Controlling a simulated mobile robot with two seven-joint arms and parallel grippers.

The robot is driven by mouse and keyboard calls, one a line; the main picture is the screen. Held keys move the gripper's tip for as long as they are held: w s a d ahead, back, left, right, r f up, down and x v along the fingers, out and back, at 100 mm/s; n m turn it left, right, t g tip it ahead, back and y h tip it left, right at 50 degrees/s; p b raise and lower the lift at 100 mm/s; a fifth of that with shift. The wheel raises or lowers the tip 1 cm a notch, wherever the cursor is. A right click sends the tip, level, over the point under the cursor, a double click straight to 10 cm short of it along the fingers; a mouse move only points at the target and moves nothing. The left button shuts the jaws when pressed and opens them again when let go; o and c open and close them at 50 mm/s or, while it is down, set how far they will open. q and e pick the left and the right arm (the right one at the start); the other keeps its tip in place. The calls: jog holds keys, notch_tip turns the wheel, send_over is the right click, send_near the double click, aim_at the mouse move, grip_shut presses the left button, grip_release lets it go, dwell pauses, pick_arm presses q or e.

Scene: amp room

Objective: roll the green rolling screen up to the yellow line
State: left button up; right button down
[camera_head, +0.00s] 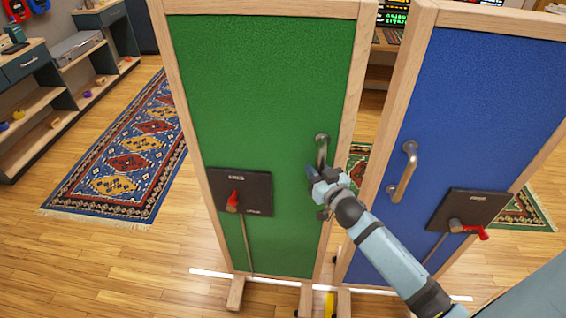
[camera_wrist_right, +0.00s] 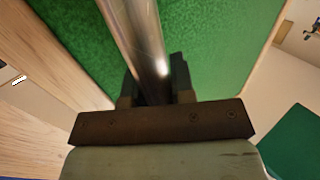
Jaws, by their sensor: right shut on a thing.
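The green rolling screen (camera_head: 259,90) stands upright in a wooden frame in front of me, with wooden feet on the floor. Its metal handle (camera_head: 322,148) is on the right side of the panel. My right gripper (camera_head: 322,176) is shut on the lower part of this handle; the right wrist view shows the handle bar (camera_wrist_right: 137,45) between the fingers (camera_wrist_right: 155,90). A bit of yellow (camera_head: 330,305) shows on the floor by the screen's right foot, partly cut off by the frame. A white line (camera_head: 210,272) runs along the floor at the screen's base. My left gripper is not in view.
A blue screen (camera_head: 470,110) with its own handle (camera_head: 403,170) stands close on the right. Black plates with red levers sit on the green (camera_head: 240,192) and blue (camera_head: 468,211) panels. A patterned rug (camera_head: 130,150) and shelves (camera_head: 50,100) are at left. The floor at front left is clear.

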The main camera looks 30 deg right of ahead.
aim_at(335, 163)
jog(key=s+d, duration=0.1)
jog(key=d, duration=0.1)
jog(key=s+d, duration=0.1)
jog(key=d, duration=0.1)
jog(key=s+d+p, duration=0.1)
jog(key=s, duration=0.1)
jog(key=shift+d, duration=0.55)
jog(key=c, duration=1.3)
grip_release()
jog(key=o, duration=0.3)
jog(key=shift+s+d, duration=0.15)
jog(key=shift+d, duration=0.05)
jog(key=shift+a, duration=0.1)
